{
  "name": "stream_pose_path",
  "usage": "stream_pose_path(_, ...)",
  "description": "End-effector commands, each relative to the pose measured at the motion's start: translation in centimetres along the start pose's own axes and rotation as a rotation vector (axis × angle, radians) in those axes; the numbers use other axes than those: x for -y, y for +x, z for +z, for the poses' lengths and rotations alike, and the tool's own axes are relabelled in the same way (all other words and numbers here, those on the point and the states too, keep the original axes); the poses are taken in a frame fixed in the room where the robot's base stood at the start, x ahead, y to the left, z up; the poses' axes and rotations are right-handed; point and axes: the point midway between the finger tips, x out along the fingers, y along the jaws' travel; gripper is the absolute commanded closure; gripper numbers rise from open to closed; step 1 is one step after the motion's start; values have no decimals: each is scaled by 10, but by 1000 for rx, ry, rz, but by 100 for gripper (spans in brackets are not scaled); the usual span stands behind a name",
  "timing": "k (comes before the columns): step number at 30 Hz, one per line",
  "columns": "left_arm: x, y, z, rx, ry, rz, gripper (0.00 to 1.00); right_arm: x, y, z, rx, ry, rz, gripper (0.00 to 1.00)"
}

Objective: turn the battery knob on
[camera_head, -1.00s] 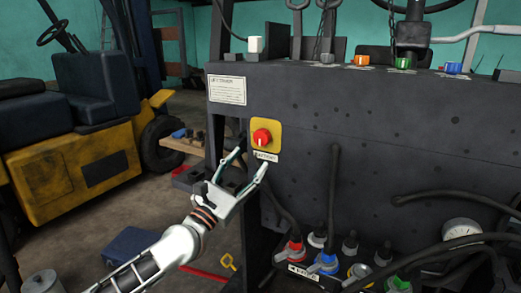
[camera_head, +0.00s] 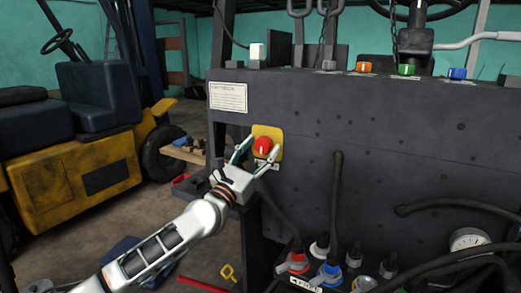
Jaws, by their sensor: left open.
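The red battery knob (camera_head: 263,146) sits on a yellow square plate (camera_head: 274,132) on the dark upright panel, with a small white label below it partly hidden by my gripper. My left gripper (camera_head: 256,152) is in front of the plate, its fingers spread open with one to the left of the knob and one to the lower right. Whether the fingers touch the knob cannot be told. My right gripper is not in view.
The dark panel (camera_head: 400,140) fills the right side. Hoses and coloured connectors (camera_head: 328,268) stand low in front of it, near a round gauge (camera_head: 468,239). A white notice (camera_head: 228,97) is at upper left of the panel. A yellow forklift (camera_head: 75,180) stands at left.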

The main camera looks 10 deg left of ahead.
Motion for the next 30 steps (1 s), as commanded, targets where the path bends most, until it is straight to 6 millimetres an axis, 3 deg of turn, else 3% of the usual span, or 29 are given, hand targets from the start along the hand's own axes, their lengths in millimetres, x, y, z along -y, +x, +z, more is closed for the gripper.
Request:
stream_pose_path(4, 0, 0, 0, 0, 0, 0, 48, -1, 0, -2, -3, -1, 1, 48)
stream_pose_path(9, 0, 0, 0, 0, 0, 0, 86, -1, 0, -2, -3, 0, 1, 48)
stream_pose_path(20, -1, 0, 1, 1, 34, -14, 86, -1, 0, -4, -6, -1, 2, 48)
stream_pose_path(30, -2, 1, 3, 2, 237, -96, 86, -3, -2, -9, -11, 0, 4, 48)
